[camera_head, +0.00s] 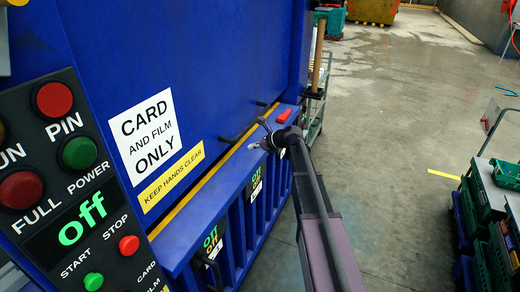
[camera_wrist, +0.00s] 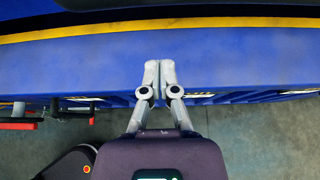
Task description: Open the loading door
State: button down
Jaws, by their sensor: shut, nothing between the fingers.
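A large blue machine fills the left of the head view. Its upper panel (camera_head: 180,60) carries a "CARD AND FILM ONLY" sign. A yellow strip runs along the panel's lower edge, above a blue ledge (camera_head: 185,238) and a ribbed lower front. I cannot tell for certain which part is the loading door. A dark handle (camera_head: 238,133) sits near the yellow strip and a red piece (camera_head: 284,116) lies on the ledge's far end. My gripper (camera_head: 258,145) is shut and empty at the ledge. In the wrist view its fingertips (camera_wrist: 159,70) overlap the blue ledge (camera_wrist: 75,70); contact is unclear.
A control panel (camera_head: 75,190) with red and green buttons and a green "off" display is at the near left. Crates (camera_head: 480,205) stand at the right edge. A trolley (camera_head: 314,100) stands beyond the machine. Grey floor (camera_head: 400,120) between them is clear.

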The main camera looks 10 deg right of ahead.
jog(key=shift+w+a+r+p, duration=0.45)
jog(key=shift+a+r+p, duration=0.15)
jog(key=shift+r+p, duration=0.15)
jog(key=shift+w+a+r+p, duration=0.45)
jog(key=shift+a+r+p, duration=0.15)
jog(key=shift+p, duration=0.15)
jog(key=shift+r, duration=0.1)
notch_tip(320, 180, up, 24)
jog(key=p, duration=2.4)
jog(key=shift+w, duration=0.1)
